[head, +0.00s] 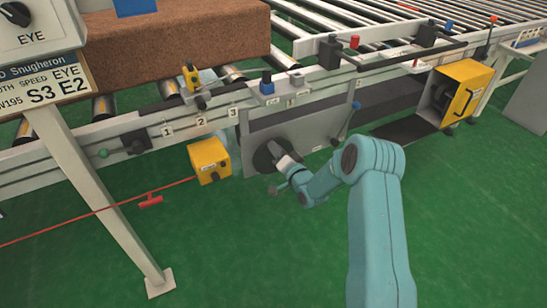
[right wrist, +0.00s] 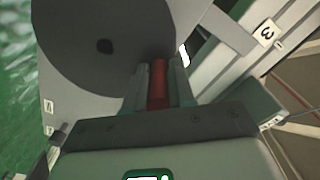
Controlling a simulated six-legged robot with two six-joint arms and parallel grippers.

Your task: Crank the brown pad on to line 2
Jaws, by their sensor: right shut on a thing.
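The brown pad (head: 180,42) lies on the rollers at the upper left of the head view. The tags 1 (head: 167,131), 2 (head: 200,122) and 3 (head: 233,112) sit along the conveyor's side rail, below the pad's front. A dark round crank wheel (head: 266,156) is on the grey panel; it also shows large in the right wrist view (right wrist: 85,45). My right gripper (head: 284,162) is at the wheel. In the right wrist view its fingers are closed on the red crank handle (right wrist: 158,85). My left gripper is out of view.
A yellow box (head: 209,160) hangs left of the crank, with a red cord (head: 100,211) running from it. A yellow-framed unit (head: 460,92) stands at the right. A sign post (head: 105,195) rises at the left. Green floor in front is open.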

